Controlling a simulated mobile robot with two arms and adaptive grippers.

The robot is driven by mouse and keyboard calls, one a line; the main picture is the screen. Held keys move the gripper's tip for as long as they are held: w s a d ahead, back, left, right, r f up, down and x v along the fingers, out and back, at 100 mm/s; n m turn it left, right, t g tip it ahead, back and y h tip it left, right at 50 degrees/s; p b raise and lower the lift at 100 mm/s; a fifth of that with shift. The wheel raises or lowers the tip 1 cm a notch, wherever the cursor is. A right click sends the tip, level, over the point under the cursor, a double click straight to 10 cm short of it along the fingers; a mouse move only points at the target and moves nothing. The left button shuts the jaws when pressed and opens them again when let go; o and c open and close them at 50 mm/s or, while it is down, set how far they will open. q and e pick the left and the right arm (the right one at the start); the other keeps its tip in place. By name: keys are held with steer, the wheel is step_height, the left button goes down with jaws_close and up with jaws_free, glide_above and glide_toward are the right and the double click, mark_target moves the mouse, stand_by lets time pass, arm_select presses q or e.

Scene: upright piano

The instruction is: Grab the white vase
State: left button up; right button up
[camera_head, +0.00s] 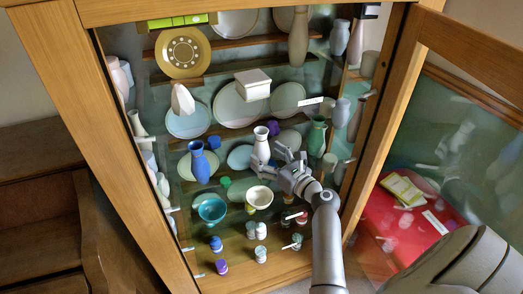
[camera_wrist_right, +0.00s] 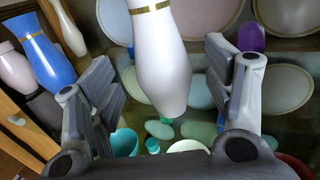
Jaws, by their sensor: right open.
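The white vase (camera_head: 262,144) stands upright on a shelf inside the open cabinet in the head view, with a gold band on its neck. It fills the upper middle of the right wrist view (camera_wrist_right: 162,50). My right gripper (camera_head: 277,160) is open and reaches into the cabinet from the lower right, close to the vase. In the wrist view its two fingers stand on either side of the vase, with gaps between them and its body. Whether a finger touches the vase cannot be told in the head view. My left gripper is not in view.
A blue vase (camera_head: 199,162) stands left of the white vase, and a green vase (camera_head: 317,136) stands to its right. A teal bowl (camera_head: 212,209) and a cream bowl (camera_head: 259,197) are below. Plates (camera_head: 187,119) lean behind. The open glass door (camera_head: 440,150) is at right.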

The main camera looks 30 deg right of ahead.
mark_target(267, 155)
steer(key=w, duration=0.3)
steer(key=shift+w+a, duration=0.1)
steer(key=shift+w, duration=0.15)
steer(key=shift+s+r, duration=0.1)
steer(key=shift+c, duration=0.2)
steer(key=c, duration=1.2)
